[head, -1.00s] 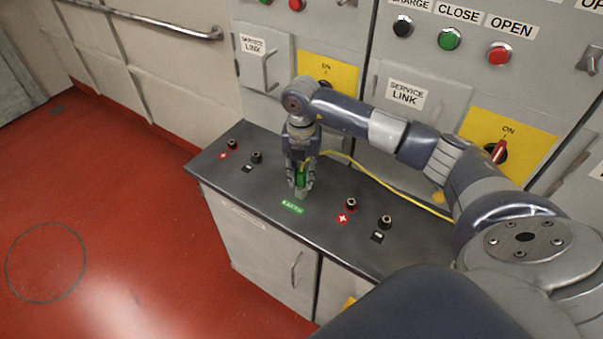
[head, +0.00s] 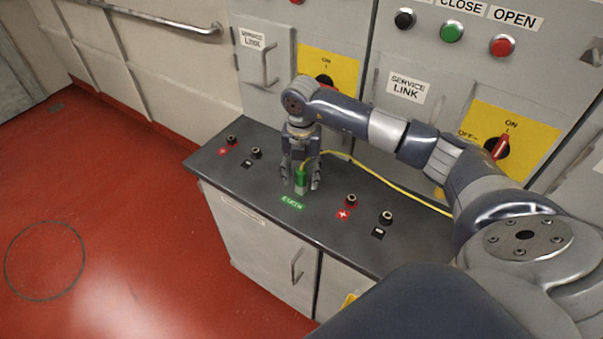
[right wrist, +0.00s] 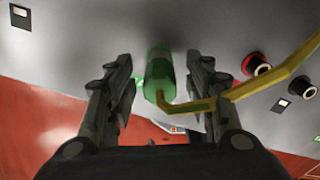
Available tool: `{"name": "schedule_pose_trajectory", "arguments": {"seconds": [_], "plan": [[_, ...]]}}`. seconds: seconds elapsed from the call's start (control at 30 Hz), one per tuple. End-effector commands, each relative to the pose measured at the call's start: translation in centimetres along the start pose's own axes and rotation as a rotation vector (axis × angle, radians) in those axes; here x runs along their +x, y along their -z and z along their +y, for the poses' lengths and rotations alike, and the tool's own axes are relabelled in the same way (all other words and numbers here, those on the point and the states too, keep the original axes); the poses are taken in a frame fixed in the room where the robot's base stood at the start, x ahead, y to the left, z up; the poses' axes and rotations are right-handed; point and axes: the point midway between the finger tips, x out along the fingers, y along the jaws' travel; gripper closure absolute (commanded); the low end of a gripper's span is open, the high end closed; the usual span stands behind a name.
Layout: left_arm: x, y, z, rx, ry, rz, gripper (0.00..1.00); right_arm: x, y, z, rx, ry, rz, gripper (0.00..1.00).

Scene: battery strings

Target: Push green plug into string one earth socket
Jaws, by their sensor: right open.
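The green plug (head: 301,177) stands upright on the dark counter (head: 255,190), just behind the green EARTH label (head: 292,203). A pale part, perhaps the earth socket (head: 300,190), shows under it; I cannot tell how deep the plug sits. My right gripper (head: 300,179) is open, pointing down, one finger on each side of the plug. The right wrist view shows the green plug (right wrist: 160,75) between the spread fingers of the gripper (right wrist: 161,66), with gaps on both sides. A yellow cable (head: 385,181) leaves the plug. My left gripper is not in view.
Red and black terminals (head: 232,140) stand at the counter's left. Another red terminal (head: 351,200) and black terminal (head: 387,217) stand right of the plug. Cabinet fronts with yellow switch plates (head: 512,140) rise behind. Red floor (head: 110,210) lies open at left.

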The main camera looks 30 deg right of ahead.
Motion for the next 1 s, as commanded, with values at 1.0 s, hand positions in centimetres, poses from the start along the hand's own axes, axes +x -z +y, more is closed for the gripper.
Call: {"name": "schedule_pose_trajectory", "arguments": {"seconds": [1.0], "plan": [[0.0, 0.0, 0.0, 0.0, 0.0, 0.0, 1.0, -12.0, 0.0, 0.0, 0.0, 0.001, 0.0, 0.52]]}}
